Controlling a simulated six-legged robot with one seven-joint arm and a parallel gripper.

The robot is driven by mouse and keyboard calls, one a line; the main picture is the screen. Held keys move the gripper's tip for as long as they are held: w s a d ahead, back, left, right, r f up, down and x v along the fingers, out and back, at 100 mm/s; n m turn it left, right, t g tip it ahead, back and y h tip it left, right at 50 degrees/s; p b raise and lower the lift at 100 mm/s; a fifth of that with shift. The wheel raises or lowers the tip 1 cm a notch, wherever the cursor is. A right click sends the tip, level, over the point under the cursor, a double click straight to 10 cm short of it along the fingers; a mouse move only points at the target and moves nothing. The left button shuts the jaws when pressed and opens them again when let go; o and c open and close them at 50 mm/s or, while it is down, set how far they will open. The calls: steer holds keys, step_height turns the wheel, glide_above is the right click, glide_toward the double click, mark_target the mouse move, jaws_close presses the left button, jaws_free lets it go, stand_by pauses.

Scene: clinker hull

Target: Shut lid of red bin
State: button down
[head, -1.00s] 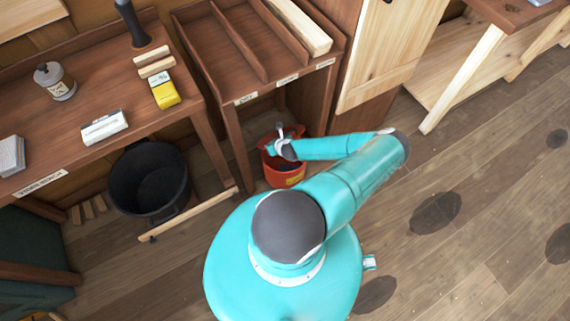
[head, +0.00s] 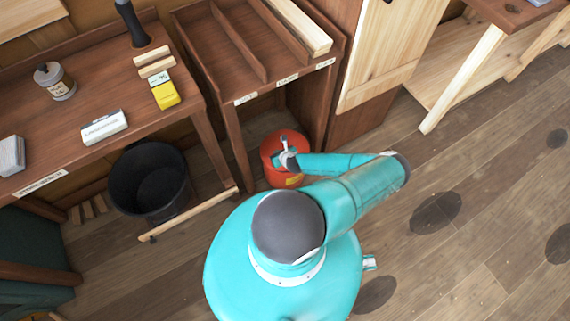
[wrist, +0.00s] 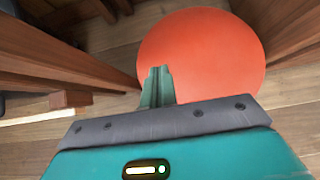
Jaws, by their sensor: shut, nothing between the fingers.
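The red bin (head: 293,182) stands on the floor at the foot of the brown bench. Its red lid (head: 272,147) lies across the top, and no dark inside shows. In the wrist view the lid (wrist: 205,50) is a smooth, full red disc. My gripper (wrist: 160,72) is shut and empty, its fingertips over the near left part of the lid. In the head view my gripper (head: 284,142) is above the lid and hides part of it. I cannot tell whether the fingertips touch it.
Bench legs (head: 236,150) stand close to the left of the bin. A black bucket (head: 150,205) is further left, with a wooden bar (head: 190,213) in front of it. A pale wooden panel (head: 385,55) is behind to the right. The floor at right is open.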

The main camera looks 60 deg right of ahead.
steer(key=shift+s+f, duration=0.15)
steer(key=shift+f, duration=0.05)
steer(key=v, duration=0.7)
steer(key=shift+s+a, duration=0.3)
steer(key=shift+s, duration=0.15)
stand_by(0.3)
